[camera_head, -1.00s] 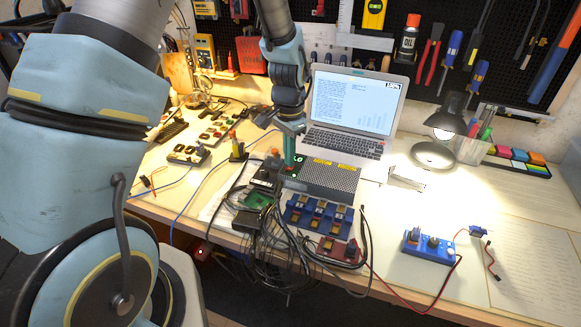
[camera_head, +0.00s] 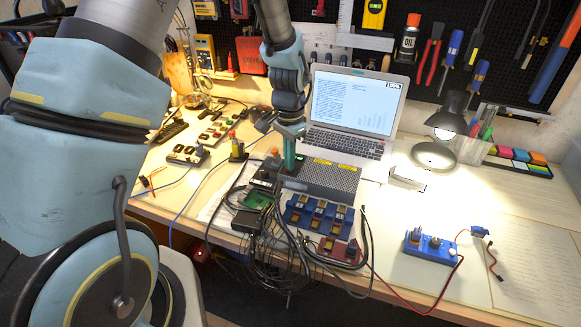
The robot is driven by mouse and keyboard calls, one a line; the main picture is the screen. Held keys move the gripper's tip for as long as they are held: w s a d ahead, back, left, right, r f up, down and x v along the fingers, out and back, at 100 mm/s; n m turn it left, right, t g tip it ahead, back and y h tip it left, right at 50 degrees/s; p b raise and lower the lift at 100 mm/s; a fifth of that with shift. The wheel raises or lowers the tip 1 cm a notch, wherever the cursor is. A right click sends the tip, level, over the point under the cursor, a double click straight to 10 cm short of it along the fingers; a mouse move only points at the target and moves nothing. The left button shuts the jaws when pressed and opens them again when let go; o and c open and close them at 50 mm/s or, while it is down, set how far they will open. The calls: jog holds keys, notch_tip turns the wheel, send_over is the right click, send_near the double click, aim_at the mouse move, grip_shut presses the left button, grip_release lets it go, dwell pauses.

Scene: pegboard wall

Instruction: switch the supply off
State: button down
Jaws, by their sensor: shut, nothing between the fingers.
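The supply appears to be the grey perforated metal box (camera_head: 328,180) with yellow labels, lying on the bench in front of the laptop. My gripper (camera_head: 289,168) points down at the left end of this box, with its greenish fingers shut and empty. The fingertips are at or just above the box's left end; I cannot tell whether they touch it. They and the arm hide part of that end, and the switch cannot be made out. No lit marks show there now.
Black cables (camera_head: 285,262) hang in a tangle over the bench's front edge. A blue module board (camera_head: 318,217), a green circuit board (camera_head: 252,202) and the laptop (camera_head: 350,105) stand close by.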

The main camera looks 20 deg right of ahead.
jog(key=shift+r, duration=0.1)
notch_tip(320, 180, up, 7)
jog(key=p, duration=0.5)
jog(key=shift+a, duration=0.1)
dwell(0.5)
jog(key=w+a+r+n, duration=0.1)
jog(key=a+r+n, duration=0.2)
jog(key=a, duration=0.4)
jog(key=w+a+r+n, duration=0.1)
jog(key=a+r+n, duration=0.2)
jog(key=a, duration=0.4)
jog(key=s+a+r+n, duration=0.2)
jog(key=s+a+n, duration=0.1)
jog(key=a, duration=0.5)
jog(key=s+a+r+n+t, duration=0.1)
jog(key=s+a+r+n, duration=0.2)
jog(key=a, duration=0.5)
jog(key=shift+n+t, duration=0.3)
jog(key=shift+n, duration=0.4)
